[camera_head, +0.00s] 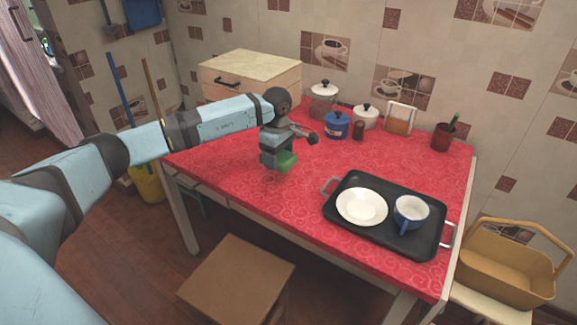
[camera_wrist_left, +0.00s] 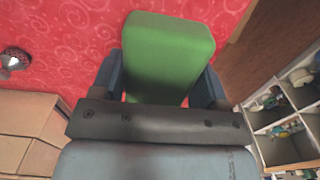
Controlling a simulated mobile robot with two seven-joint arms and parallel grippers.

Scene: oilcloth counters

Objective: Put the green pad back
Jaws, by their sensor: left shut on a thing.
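The green pad (camera_head: 287,161) is held at the end of my left arm, over the left part of the red table. In the left wrist view the green pad (camera_wrist_left: 168,52) is a rounded block between the two dark blue fingers. My left gripper (camera_head: 276,157) is shut on it. Whether the pad touches the cloth cannot be told. My right gripper does not show in either view.
A black tray (camera_head: 347,187) with a white plate (camera_head: 361,206) and a blue-and-white mug (camera_head: 410,212) lies at the right front. Canisters, including a blue pot (camera_head: 337,126), stand along the back. A wooden box (camera_head: 238,279) stands in front of the table. The table's middle is clear.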

